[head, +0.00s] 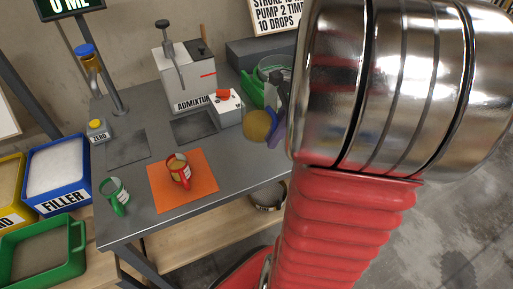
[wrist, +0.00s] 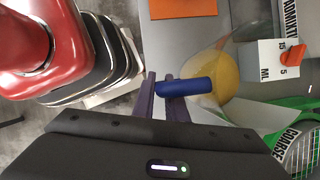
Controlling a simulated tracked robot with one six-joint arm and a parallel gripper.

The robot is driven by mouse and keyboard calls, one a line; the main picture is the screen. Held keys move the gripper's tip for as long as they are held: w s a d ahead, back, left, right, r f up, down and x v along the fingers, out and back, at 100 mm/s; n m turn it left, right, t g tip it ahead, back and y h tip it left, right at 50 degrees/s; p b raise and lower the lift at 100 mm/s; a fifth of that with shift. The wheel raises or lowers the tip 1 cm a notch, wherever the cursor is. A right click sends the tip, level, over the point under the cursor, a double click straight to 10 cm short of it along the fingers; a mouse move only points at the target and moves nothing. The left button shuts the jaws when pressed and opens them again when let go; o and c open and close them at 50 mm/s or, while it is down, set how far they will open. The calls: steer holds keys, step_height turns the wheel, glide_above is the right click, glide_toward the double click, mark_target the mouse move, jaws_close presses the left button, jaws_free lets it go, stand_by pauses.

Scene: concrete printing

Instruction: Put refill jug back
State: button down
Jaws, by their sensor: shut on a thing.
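The refill jug (head: 258,125) is see-through, with amber liquid inside and a blue handle. It hangs at the right end of the grey table, beside my arm. In the wrist view the jug (wrist: 224,75) lies just past the fingertips. My gripper (wrist: 166,88) is shut on the blue handle. In the head view my gripper (head: 280,100) is largely hidden behind my wrist. I cannot tell whether the jug's base touches the table.
The admixture pump (head: 184,80) stands at the back. A white box with a red knob (head: 228,108) and a green sieve (head: 250,90) are near the jug. A red mug (head: 179,172) stands on an orange mat (head: 205,190); a green mug (head: 116,197) is left. The front right tabletop is clear.

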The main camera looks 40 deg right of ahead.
steer(key=shift+s+d, duration=0.15)
steer(key=shift+f, duration=3.1)
steer(key=shift+f, duration=1.85)
steer(key=shift+f, duration=0.1)
steer(key=c, duration=1.8)
jaws_free()
steer(key=shift+o, duration=0.2)
